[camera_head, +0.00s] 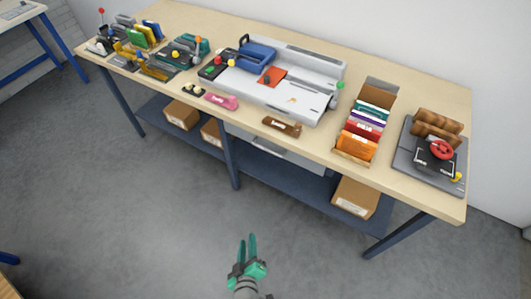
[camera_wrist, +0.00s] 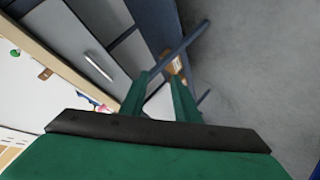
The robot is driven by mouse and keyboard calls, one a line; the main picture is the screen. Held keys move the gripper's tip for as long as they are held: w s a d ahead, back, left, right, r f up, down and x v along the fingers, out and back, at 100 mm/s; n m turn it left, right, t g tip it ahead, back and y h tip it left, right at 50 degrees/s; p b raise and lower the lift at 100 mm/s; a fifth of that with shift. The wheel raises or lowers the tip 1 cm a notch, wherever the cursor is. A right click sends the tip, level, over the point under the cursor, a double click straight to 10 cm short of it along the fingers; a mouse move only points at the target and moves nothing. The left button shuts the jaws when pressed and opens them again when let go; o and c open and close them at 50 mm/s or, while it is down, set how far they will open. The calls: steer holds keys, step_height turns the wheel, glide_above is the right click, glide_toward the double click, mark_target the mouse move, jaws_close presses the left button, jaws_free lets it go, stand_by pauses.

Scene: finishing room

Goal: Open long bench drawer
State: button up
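The long bench (camera_head: 290,135) has a pale wood top and dark blue legs. Under its top, right of the middle leg, is a grey drawer (camera_head: 300,163), partly hidden by the bench edge; it looks shut. In the wrist view the grey drawer front (camera_wrist: 70,30) carries a pale bar handle (camera_wrist: 99,68), up and left of my fingers. My gripper (camera_head: 247,243) has green fingers, parted and empty, over the floor in front of the bench and apart from the drawer. The fingers also show in the wrist view (camera_wrist: 160,80), with a gap between them.
Cardboard boxes, one at the right (camera_head: 355,196), sit on the blue lower shelf (camera_head: 290,178). The benchtop holds a large grey machine (camera_head: 300,95), a box of coloured folders (camera_head: 362,125) and a black device with a red knob (camera_head: 436,155). The grey floor (camera_head: 150,220) before the bench is clear.

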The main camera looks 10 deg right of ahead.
steer(key=w+d+n+h, duration=0.2)
steer(key=w+d+h, duration=0.15)
steer(key=w, duration=1.15)
steer(key=w+d+r+h, duration=0.2)
steer(key=w+r+h, duration=0.3)
steer(key=w+r, duration=0.4)
steer(key=a+x, duration=0.1)
steer(key=x, duration=1)
steer(key=shift+w+d+f+n, duration=0.25)
steer(key=shift+w+f+n, duration=0.15)
steer(key=shift+w+f, duration=0.05)
jaws_close()
